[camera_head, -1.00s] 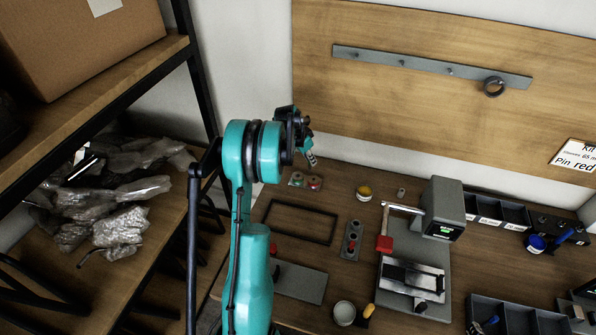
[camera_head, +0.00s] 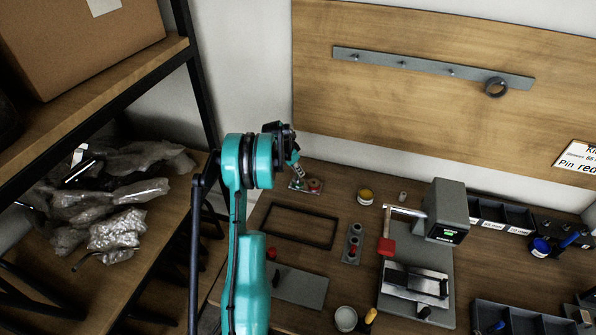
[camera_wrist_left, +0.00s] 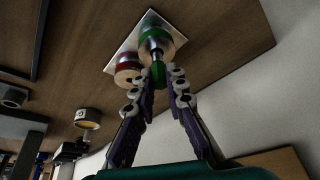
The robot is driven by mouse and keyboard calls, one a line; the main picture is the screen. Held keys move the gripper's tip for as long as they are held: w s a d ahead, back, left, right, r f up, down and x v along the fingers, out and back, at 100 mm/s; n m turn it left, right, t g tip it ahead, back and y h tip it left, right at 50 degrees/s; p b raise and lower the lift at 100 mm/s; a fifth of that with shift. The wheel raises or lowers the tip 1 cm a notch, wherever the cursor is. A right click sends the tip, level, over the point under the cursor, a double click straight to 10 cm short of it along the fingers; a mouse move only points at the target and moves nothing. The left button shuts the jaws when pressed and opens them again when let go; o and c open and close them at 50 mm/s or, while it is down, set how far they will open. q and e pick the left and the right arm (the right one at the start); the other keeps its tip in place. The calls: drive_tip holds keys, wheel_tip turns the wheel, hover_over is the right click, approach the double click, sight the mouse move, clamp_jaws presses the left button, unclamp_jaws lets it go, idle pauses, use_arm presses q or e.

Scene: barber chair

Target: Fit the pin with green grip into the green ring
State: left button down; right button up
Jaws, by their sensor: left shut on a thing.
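My left gripper (camera_wrist_left: 160,82) is shut on the green grip of the pin (camera_wrist_left: 158,73). The pin's metal shaft points at the green ring (camera_wrist_left: 152,32) in the left wrist view. Its tip overlaps the ring's opening there, but I cannot tell whether it is inside. The green ring sits on a pale square plate (camera_wrist_left: 119,52), beside a red ring (camera_wrist_left: 128,66). In the head view my left gripper (camera_head: 293,163) is just above the plate (camera_head: 304,187) at the back left of the bench. The arm partly hides the pin there. My right gripper is not in view.
An empty black frame (camera_head: 301,206) lies in front of the plate. A yellow-topped cup (camera_head: 365,196) and a grey press with a red-ended lever (camera_head: 438,212) stand to the right. The wooden backboard (camera_head: 400,105) rises behind.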

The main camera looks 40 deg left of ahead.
use_arm(q)
drive_tip(key=c, duration=2)
unclamp_jaws()
drive_tip(key=shift+f, duration=0.2)
drive_tip(key=o, duration=0.4)
drive_tip(key=shift+o, duration=0.2)
drive_tip(key=shift+r, duration=0.15)
